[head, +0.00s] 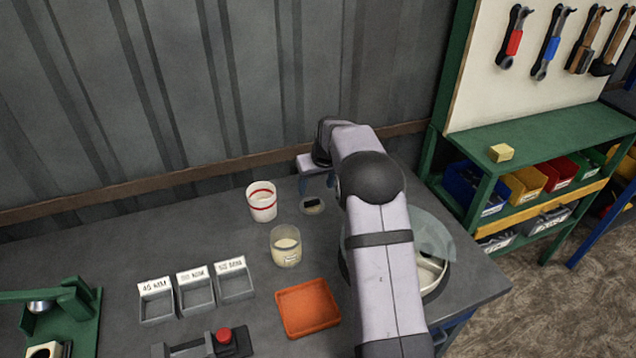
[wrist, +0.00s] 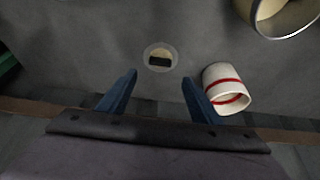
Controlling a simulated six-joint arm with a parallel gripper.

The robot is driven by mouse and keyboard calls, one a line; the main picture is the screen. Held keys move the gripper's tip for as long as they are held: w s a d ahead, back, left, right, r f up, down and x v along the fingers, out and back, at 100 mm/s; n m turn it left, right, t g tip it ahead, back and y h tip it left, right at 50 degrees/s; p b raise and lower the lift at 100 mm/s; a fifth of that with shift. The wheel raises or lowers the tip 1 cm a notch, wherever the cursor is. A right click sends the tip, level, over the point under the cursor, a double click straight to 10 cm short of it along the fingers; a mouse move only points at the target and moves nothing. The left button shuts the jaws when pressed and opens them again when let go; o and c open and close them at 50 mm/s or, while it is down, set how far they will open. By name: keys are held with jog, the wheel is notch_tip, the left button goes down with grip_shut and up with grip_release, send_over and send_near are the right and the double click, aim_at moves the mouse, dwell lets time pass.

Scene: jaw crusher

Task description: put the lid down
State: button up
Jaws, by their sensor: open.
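The lid, a small clear round disc with a black knob (head: 313,206), lies flat on the grey bench below my gripper in the head view. In the wrist view the lid (wrist: 160,58) shows just beyond and between my fingertips, with bare bench around it. My gripper (wrist: 159,78) is open, its two blue fingers spread with nothing between them. In the head view my gripper (head: 318,178) is above and behind the lid, partly hidden by my arm. A clear jar with cream-coloured contents (head: 286,247) stands open in front of the lid.
A white cup with red bands (head: 262,203) stands left of the lid. An orange tray (head: 307,307), labelled grey bins (head: 196,290) and a red-button box (head: 224,338) are nearer. A round machine with a translucent cover (head: 432,238) is right, partly behind my arm.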

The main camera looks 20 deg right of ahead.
jog(key=shift+b+v, duration=0.3)
jog(key=shift+v, duration=1.2)
jog(key=s+a+f+g, duration=0.1)
jog(key=s+a, duration=0.3)
jog(key=s, duration=0.8)
jog(key=s+a+f+g, duration=0.2)
jog(key=s+a, duration=0.2)
jog(key=s, duration=0.9)
jog(key=s+a+f+g, duration=0.1)
jog(key=s+a, duration=0.3)
jog(key=s, duration=0.8)
jog(key=shift+s+f+g, duration=0.3)
jog(key=shift+s+f, duration=0.05)
